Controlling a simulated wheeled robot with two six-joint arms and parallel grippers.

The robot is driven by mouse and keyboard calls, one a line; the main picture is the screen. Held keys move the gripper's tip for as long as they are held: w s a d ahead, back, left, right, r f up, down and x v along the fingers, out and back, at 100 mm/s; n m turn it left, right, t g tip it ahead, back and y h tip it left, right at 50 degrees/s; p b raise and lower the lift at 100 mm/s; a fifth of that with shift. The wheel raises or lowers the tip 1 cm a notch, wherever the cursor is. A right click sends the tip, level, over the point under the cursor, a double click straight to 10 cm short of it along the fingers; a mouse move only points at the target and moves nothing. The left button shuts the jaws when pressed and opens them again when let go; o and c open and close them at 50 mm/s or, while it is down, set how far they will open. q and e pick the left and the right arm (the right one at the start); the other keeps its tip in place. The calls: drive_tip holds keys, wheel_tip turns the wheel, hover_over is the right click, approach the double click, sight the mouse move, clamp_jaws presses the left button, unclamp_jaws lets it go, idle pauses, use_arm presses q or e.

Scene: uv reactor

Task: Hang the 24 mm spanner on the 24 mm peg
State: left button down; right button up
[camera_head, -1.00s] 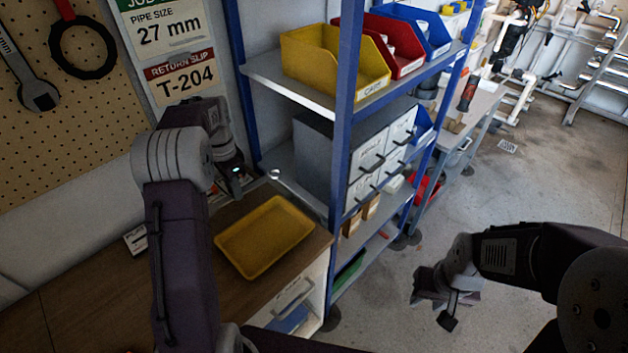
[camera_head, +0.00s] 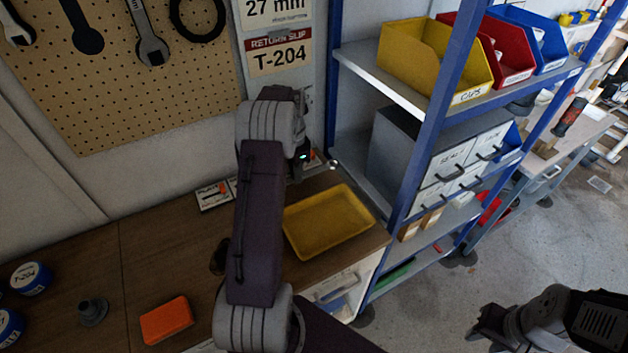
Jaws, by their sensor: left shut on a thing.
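My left gripper (camera_head: 312,168) is above the back of the wooden bench, near the shelf post, mostly hidden behind its own wrist. It is shut on what looks like a spanner (camera_head: 333,165); only a small shiny end shows, and no size mark can be read. The pegboard (camera_head: 110,110) is on the wall at upper left, with several spanners (camera_head: 152,48) and a dark ring-shaped tool (camera_head: 197,12) on it. I cannot tell which peg is the 24 mm one. My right gripper (camera_head: 488,328) is low at the right, over the floor; its jaw opening is unclear.
A yellow tray (camera_head: 362,240) lies on the bench (camera_head: 90,270). An orange block (camera_head: 166,320), a dark flanged part (camera_head: 93,311) and blue-banded tins (camera_head: 31,278) stand at left. A blue-framed shelf (camera_head: 405,190) with bins is to the right. A sign reads 27 mm, T-204 (camera_head: 279,55).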

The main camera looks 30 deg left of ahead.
sight(297, 192)
use_arm(q)
drive_tip(key=shift+f, duration=0.65)
wheel_tip(297, 192, down, 4)
drive_tip(key=shift+f+p, duration=0.2)
drive_tip(key=shift+p, duration=0.45)
drive_tip(key=shift+f, duration=0.25)
drive_tip(key=c, duration=1.3)
unclamp_jaws()
